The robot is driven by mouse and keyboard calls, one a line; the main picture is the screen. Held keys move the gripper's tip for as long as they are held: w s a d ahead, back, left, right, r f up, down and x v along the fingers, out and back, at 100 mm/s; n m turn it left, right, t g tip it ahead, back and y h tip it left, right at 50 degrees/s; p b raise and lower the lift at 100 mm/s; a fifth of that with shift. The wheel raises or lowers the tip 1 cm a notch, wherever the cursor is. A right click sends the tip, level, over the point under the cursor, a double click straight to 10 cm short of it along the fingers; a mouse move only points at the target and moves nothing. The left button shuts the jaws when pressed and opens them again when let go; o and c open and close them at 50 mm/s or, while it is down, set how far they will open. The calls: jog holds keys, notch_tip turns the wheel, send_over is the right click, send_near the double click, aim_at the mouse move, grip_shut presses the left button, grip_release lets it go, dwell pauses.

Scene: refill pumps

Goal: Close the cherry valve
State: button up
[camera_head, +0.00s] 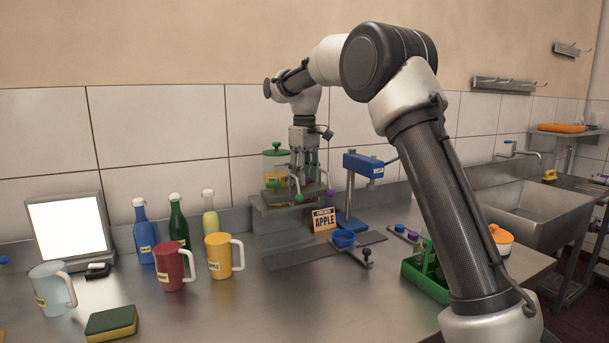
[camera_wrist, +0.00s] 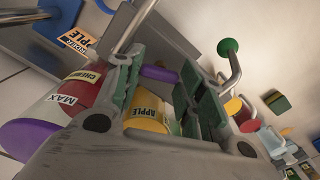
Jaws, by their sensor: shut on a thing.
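The cherry dispenser (camera_wrist: 90,92) is a red container with a CHERRY label, a MAX mark and a purple lid (camera_wrist: 25,137) in the wrist view. My gripper (camera_head: 305,187) is low at the front of the dispenser stand. In the wrist view my gripper (camera_wrist: 160,85) has its two green-padded fingers on either side of the purple cherry valve handle (camera_wrist: 160,73) and is shut on it. A purple knob (camera_head: 330,192) shows just right of the fingers in the head view. My gripper hides most of the cherry dispenser there.
The yellow apple dispenser (camera_wrist: 148,113) has a green lid (camera_head: 277,149); a green-knobbed lever (camera_wrist: 229,47) is close beside my fingers. Mugs (camera_head: 172,264) and bottles stand left.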

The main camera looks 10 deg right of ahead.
jog(key=shift+m, duration=2.2)
jog(key=o, duration=1)
notch_tip(320, 180, up, 7)
jog(key=shift+r, duration=0.55)
